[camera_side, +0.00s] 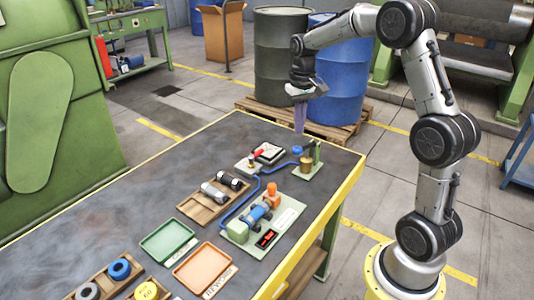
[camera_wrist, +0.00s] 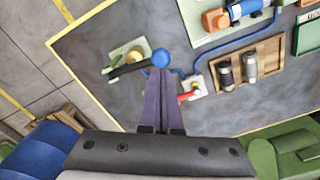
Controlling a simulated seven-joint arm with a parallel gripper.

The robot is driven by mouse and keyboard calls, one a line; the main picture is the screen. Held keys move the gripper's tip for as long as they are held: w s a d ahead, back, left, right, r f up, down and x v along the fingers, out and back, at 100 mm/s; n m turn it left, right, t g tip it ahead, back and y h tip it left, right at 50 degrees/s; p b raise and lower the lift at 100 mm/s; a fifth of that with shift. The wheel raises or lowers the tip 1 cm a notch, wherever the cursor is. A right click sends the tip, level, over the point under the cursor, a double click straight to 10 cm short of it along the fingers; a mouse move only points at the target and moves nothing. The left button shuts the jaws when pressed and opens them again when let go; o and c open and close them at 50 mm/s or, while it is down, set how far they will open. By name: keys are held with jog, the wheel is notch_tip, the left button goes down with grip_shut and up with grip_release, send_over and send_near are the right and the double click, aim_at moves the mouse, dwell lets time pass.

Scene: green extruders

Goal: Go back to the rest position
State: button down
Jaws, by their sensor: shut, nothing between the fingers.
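My gripper (camera_side: 300,118) hangs above the far end of the work table, its fingers pointing down and clear of the things below. In the wrist view the two dark purple fingers of my gripper (camera_wrist: 162,75) lie side by side, closed, with nothing seen between them. Below it on the table (camera_side: 150,190) are a small plate with a blue knob (camera_side: 297,150) and a plate with a red handle (camera_side: 257,154). In the wrist view the blue knob (camera_wrist: 161,58) shows just past the fingertips and the red handle (camera_wrist: 186,97) to their right.
A wooden tray (camera_side: 189,211) holds dark and grey cylinders. Beside it is a pump assembly (camera_side: 256,215) with a blue hose. Green (camera_side: 150,249) and orange (camera_side: 184,273) trays lie nearer. Blue (camera_side: 338,85) and dark (camera_side: 277,60) drums stand behind. The left tabletop is bare.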

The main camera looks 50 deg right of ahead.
jog(key=s+a+r+n+t, duration=0.35)
jog(key=s+a+r, duration=0.35)
jog(key=a+r, duration=0.6)
jog(key=s+a+f+n+t, duration=0.1)
jog(key=s+a+f, duration=0.1)
jog(key=s, duration=0.5)
jog(key=s+a+f+n+t, duration=0.1)
jog(key=s+a+f, duration=0.2)
jog(key=s, duration=0.5)
jog(key=shift+s+a+f, duration=0.3)
jog(key=shift+a+f, duration=0.05)
jog(key=shift+f, duration=0.2)
jog(key=shift+n, duration=0.25)
